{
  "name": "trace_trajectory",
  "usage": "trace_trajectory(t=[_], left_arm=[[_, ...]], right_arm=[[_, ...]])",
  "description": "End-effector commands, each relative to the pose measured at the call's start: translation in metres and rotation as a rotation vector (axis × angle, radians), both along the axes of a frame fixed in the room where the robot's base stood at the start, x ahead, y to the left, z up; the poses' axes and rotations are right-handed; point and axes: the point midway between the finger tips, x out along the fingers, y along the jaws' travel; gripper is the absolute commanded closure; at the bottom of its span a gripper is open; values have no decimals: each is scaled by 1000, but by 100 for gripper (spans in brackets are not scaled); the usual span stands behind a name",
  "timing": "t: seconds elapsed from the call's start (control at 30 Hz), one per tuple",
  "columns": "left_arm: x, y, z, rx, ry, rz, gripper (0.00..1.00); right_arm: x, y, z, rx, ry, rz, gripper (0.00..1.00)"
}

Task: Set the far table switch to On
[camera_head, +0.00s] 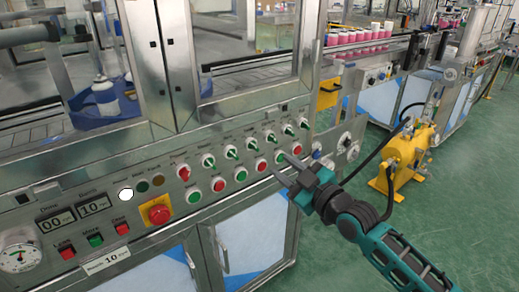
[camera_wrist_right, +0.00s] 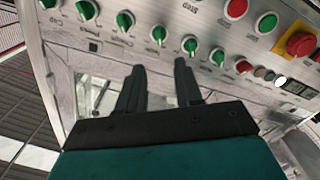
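A row of rotary switches runs across the steel control panel in the head view. One red switch (camera_head: 183,172) is at the left, followed by several green ones, such as this green switch (camera_head: 252,143). The labels are too small to tell which is the far table switch. My right gripper (camera_head: 283,165) is open and empty in front of the panel's right part, near the lower push buttons. In the right wrist view, its two fingers (camera_wrist_right: 160,75) are apart with nothing between them, pointing toward a green switch (camera_wrist_right: 158,34). My left gripper is not in view.
Red and green push buttons (camera_head: 218,185) sit below the switches. A red emergency stop (camera_head: 158,213) on yellow is at the lower left. A yellow pump unit (camera_head: 408,152) stands on the green floor to the right. Clear floor lies in front.

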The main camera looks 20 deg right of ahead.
Motion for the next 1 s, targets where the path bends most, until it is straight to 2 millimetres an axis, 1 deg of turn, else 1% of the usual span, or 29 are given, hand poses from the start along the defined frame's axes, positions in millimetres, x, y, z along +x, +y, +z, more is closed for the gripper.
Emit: trace_trajectory(t=[0.03,0.3,0.4,0.53,0.73,1.0], left_arm=[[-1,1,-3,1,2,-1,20],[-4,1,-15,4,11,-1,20],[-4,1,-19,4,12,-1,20],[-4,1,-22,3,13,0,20],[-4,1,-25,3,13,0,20],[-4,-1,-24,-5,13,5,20]], right_arm=[[9,3,1,2,-4,0,65],[55,20,0,3,-2,1,65],[71,26,0,3,-2,-1,65],[88,32,-1,2,-1,0,65],[101,37,0,0,0,-1,65],[103,38,0,0,0,0,65]])
